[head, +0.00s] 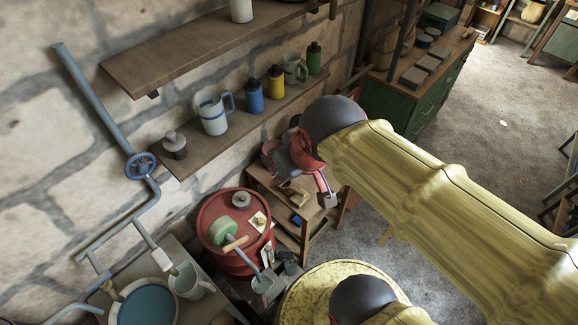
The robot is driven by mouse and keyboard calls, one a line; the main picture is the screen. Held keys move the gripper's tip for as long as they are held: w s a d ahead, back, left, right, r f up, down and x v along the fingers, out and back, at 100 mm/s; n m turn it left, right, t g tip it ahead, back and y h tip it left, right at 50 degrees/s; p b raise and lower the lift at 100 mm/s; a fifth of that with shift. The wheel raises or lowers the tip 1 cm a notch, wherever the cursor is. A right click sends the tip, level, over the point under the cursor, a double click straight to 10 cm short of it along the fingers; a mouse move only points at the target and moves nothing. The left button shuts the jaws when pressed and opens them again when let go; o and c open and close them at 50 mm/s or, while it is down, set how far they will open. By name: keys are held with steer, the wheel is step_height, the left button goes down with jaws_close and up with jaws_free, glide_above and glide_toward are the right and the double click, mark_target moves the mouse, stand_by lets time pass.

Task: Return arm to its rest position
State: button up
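My arm (445,205) in its yellow sleeve reaches from the right edge to a dark rounded joint near the middle of the head view. Beyond that joint is my gripper (305,162), with red and dark grey parts. It appears above a small wooden stand (292,230) and right of the red drum (213,212). Its fingers are small and partly overlapped, so I cannot tell whether they are open or shut. I see no object clearly held in it.
A wooden wall shelf (200,150) with mugs and bottles is at upper left. Tools lie on the red drum. A green cabinet (395,105) stands behind my arm. A blue valve wheel (140,166) is on the wall pipe. Open floor (490,120) lies at right.

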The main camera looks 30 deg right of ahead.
step_height(320, 180, down, 20)
steer(key=b, duration=2)
